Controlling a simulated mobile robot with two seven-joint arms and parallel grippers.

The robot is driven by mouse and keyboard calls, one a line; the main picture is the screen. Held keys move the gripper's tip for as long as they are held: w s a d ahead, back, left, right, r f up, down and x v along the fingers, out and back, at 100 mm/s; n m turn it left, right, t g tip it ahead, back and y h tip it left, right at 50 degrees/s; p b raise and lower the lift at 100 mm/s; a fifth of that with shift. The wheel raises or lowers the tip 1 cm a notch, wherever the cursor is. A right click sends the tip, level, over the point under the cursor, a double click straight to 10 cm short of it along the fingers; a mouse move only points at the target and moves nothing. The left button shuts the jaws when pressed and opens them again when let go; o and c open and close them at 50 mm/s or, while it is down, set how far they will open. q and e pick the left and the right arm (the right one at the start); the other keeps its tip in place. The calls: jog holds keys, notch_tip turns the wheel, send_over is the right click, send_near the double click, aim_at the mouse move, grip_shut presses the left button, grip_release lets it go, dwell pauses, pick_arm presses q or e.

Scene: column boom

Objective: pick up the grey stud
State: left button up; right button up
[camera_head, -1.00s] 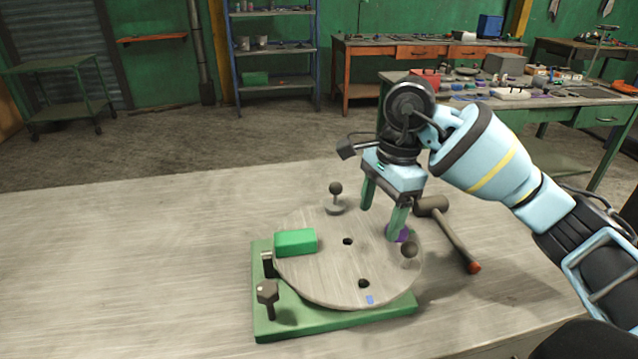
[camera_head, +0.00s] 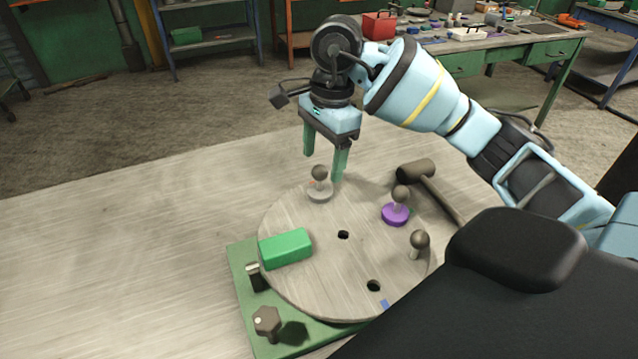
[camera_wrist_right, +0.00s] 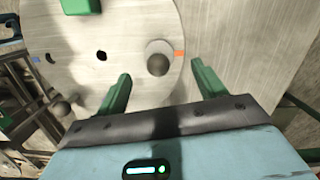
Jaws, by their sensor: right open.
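The grey stud (camera_head: 319,193) stands upright near the far edge of the round plate (camera_head: 300,215), with a dark ball knob on a grey round base. My right gripper (camera_head: 323,166) points down at it with green fingers apart and empty. In the right wrist view the stud (camera_wrist_right: 158,62) shows between and just beyond the fingertips (camera_wrist_right: 161,70), beside an orange mark. Whether a finger touches it I cannot tell. My left gripper is not in view.
A purple-based stud (camera_head: 396,213) and another knobbed stud (camera_head: 419,241) stand on the plate's right side. A green block (camera_head: 286,248) lies at its left. A mallet (camera_head: 418,173) lies behind right. A bolt (camera_head: 266,320) stands on the green base (camera_head: 243,290). The table's left is clear.

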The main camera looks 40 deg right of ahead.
aim_at(320, 182)
jog(key=shift+w+f, duration=0.1)
jog(key=shift+f, duration=0.45)
jog(key=shift+a+f+p, duration=0.15)
jog(key=shift+a+f, duration=0.05)
jog(key=shift+f, duration=1.1)
jog(key=shift+a+f+p, duration=0.15)
jog(key=shift+a+f, duration=0.05)
jog(key=shift+f, duration=1.05)
jog(key=c, duration=1.1)
jog(key=shift+r, duration=0.15)
notch_tip(320, 182, up, 10)
jog(key=shift+f, duration=0.1)
